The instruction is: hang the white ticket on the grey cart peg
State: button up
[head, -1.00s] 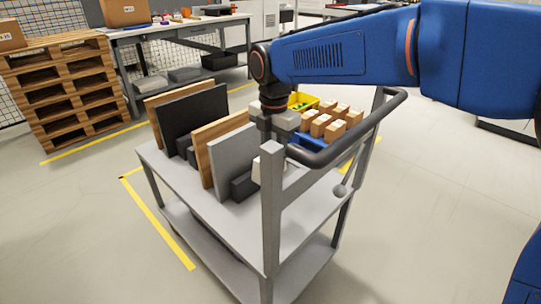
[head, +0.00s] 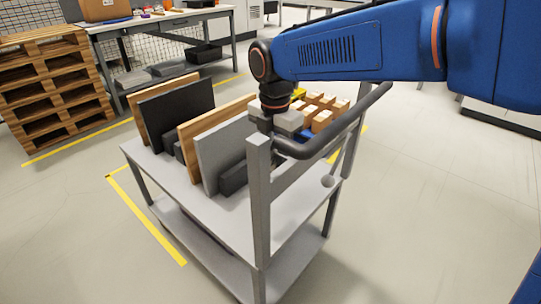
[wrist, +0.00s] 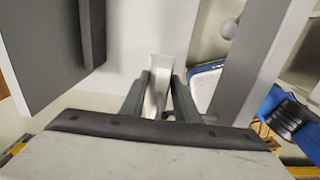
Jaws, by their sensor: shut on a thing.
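My gripper (wrist: 160,85) is shut on the white ticket (wrist: 159,72), which stands up between the two dark fingers in the wrist view. In the head view my gripper's body (head: 280,118) is over the cart's handle end, and its fingertips and the ticket are hidden behind the cart post and handle. The grey cart peg (head: 327,181) shows as a round knob on the cart's end frame, below the handle. In the wrist view the peg (wrist: 229,29) is up and to the right of the ticket, apart from it.
The grey cart (head: 225,210) carries upright panels (head: 225,148) and a blue bin (head: 305,136) of small boxes. Its post (head: 260,195) and dark handle (head: 345,125) stand close to my gripper. Pallets (head: 55,85) and a workbench (head: 170,22) are behind. Floor at the right is clear.

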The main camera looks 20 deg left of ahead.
jog(key=shift+s+d+f, duration=0.2)
jog(key=shift+s+d, duration=0.1)
jog(key=shift+d, duration=0.3)
jog(key=shift+s+d+f, duration=0.15)
jog(key=shift+s+d, duration=0.15)
jog(key=shift+d, duration=0.25)
jog(key=shift+s+d+f, duration=0.2)
jog(key=shift+s+d, duration=0.1)
jog(key=shift+d, duration=0.3)
jog(key=shift+f, duration=0.1)
jog(key=o, duration=1.1)
